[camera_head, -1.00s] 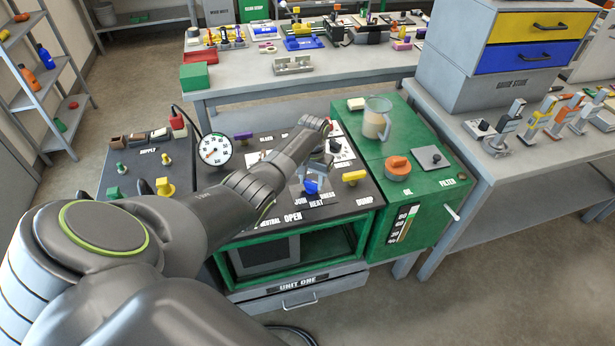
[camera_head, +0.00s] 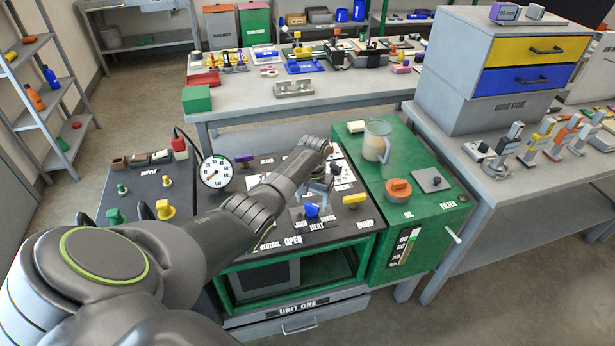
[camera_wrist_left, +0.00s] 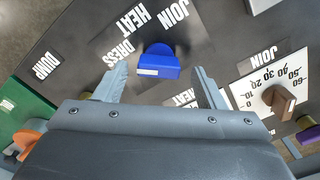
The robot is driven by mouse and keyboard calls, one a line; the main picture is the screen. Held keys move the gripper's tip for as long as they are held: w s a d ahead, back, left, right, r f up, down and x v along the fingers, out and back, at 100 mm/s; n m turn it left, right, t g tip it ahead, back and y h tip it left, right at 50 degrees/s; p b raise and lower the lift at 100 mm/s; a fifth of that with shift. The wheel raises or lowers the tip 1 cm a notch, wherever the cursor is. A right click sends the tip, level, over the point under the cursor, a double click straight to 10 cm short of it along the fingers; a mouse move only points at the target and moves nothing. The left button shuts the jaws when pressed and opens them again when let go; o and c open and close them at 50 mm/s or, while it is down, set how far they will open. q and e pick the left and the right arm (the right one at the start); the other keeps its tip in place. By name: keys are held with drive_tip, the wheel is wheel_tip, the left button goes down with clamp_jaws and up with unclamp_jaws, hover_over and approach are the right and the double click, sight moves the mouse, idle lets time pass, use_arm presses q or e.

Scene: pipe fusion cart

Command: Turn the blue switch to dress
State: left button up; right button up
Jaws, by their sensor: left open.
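The blue switch (camera_head: 312,210) is a knob on the dark top of the cart, near its front, with the labels JOIN, DRESS and HEAT around it. In the left wrist view the blue switch (camera_wrist_left: 158,62) has a white strip on its near face. DRESS is printed to its left, HEAT and JOIN above it. My left gripper (camera_head: 318,190) is over the panel just behind the switch. In the wrist view its two fingers are apart, one on each side of the switch, with gaps and no clear contact. My right gripper is not in view.
A yellow knob (camera_head: 354,201) by the DUMP label stands right of the switch. A brown pointer knob (camera_wrist_left: 281,101) sits on a numbered dial. A gauge (camera_head: 215,170) and a green cabinet with an orange knob (camera_head: 397,190) flank the panel. My left forearm covers part of the panel.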

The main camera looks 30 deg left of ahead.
sight(311, 203)
use_arm(q)
wheel_tip(311, 203, up, 17)
drive_tip(key=b, duration=0.1)
drive_tip(key=shift+a, duration=0.2)
drive_tip(key=shift+f, duration=0.15)
idle(0.3)
